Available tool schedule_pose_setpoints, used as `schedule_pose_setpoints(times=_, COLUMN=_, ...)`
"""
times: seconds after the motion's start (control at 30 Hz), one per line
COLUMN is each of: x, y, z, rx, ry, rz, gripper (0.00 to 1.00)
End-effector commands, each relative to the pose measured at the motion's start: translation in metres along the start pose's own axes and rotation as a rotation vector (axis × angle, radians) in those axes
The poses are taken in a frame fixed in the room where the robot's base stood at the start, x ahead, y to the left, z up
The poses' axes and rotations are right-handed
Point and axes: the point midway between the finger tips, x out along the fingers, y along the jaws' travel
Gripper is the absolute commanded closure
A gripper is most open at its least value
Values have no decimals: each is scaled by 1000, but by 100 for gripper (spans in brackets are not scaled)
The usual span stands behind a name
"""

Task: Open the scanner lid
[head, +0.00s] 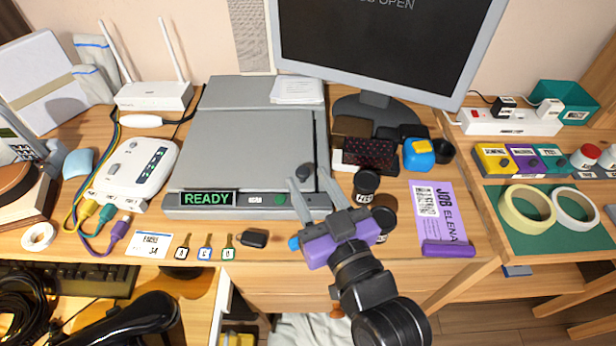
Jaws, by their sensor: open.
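The scanner (182,213) is a grey flatbed unit on the desk, left of centre, with a front panel reading READY in green. Its flat grey lid (250,145) looks shut. A dark knob or handle (304,172) sits near the lid's right front edge. My gripper (306,185), with a purple body and grey fingers, is open and reaches in from the lower right. Its fingertips are near the dark knob and the scanner's right front corner. Nothing shows between the fingers. Whether a finger touches the scanner I cannot tell.
A monitor (385,50) stands behind, and dark boxes (370,153) and black jars (367,183) crowd the scanner's right. A white device with cables (135,170) is at left. Small keys (205,247) lie in front. A purple job card (437,205) lies right of my gripper.

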Motion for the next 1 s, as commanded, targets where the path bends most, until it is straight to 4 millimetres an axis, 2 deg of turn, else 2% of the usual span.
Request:
schedule_pose_setpoints(times=0.17, x=12, y=1, z=0, rx=-2, ry=1, rz=1, gripper=58)
schedule_pose_setpoints(times=0.47, x=14, y=0, z=0, rx=0, ry=0, rz=1, gripper=58)
schedule_pose_setpoints(times=0.6, x=14, y=0, z=0, rx=0, ry=0, rz=1, gripper=85)
schedule_pose_setpoints(times=0.7, x=14, y=0, z=0, rx=0, ry=0, rz=1, gripper=100)
schedule_pose_setpoints(times=1.0, x=14, y=0, z=0, rx=0, ry=0, rz=1, gripper=100)
